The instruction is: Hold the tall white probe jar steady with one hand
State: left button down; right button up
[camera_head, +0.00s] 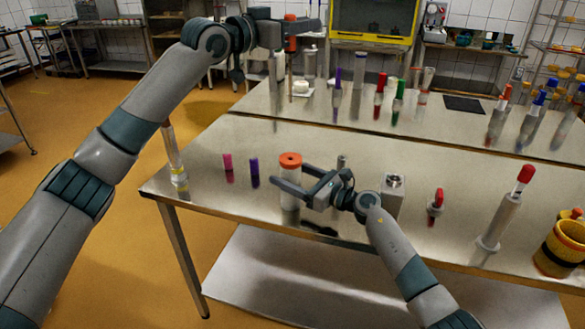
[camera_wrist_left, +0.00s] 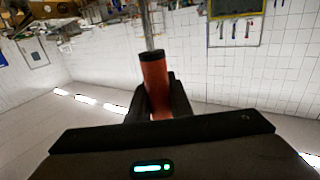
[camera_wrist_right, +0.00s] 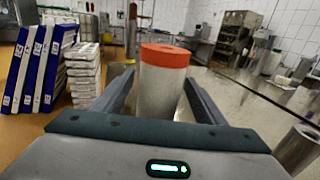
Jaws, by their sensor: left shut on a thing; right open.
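The tall white probe jar (camera_head: 290,200) with an orange top stands upright near the front edge of the steel table. My right gripper (camera_head: 289,178) is open, with its fingers on either side of the jar below the orange top. In the right wrist view the jar (camera_wrist_right: 163,90) stands between the fingers; I cannot tell whether either touches it. My left gripper (camera_head: 288,42) is raised high over the table's back part. It is shut on the orange-red handle of a thin metal probe (camera_wrist_left: 155,82), whose rod points down in the head view.
Pink (camera_head: 228,162) and purple (camera_head: 254,168) caps stand left of the jar. A metal block (camera_head: 393,195), a red-handled item (camera_head: 436,204) and a red-topped tube (camera_head: 503,215) stand to the right. A yellow cup (camera_head: 560,248) is at the right edge. Several coloured tubes stand behind.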

aim_at(290, 61)
jog(key=c, duration=1.2)
pick_arm(q)
notch_tip(290, 61, down, 9)
jog(key=t, duration=0.1)
jog(key=shift+n+y, duration=0.4)
jog(key=shift+w+a, duration=0.1)
